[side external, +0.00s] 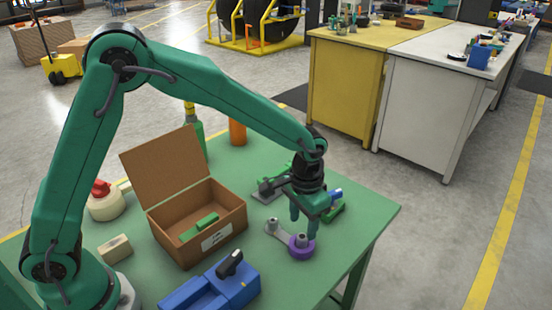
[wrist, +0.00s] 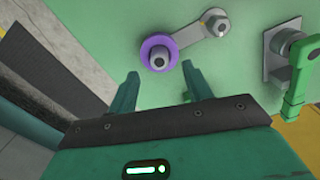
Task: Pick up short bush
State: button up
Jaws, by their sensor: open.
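A purple ring (side external: 301,250) sits on the green table around a short grey cylinder, at one end of a flat grey link. A second grey stud (side external: 272,226) stands at the link's other end. I cannot tell which piece is the short bush. In the wrist view, the purple ring (wrist: 148,57) and its grey cylinder (wrist: 167,59) lie just beyond the fingertips, and the link's far stud (wrist: 213,20) is at upper right. My gripper (side external: 303,225) is open and empty, pointing down close above the ring. Its two fingers show apart in the wrist view (wrist: 162,84).
A lidded brown box (side external: 190,246) with a green piece inside stands left of the gripper. A blue device (side external: 205,290) with a black knob lies in front. A green clamp on a grey plate (wrist: 277,52) is to the right. The table's right corner is clear.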

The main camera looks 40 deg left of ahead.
aim_at(303, 236)
jog(key=shift+w+f, duration=0.1)
jog(key=shift+f, duration=2.2)
jog(key=c, duration=1.1)
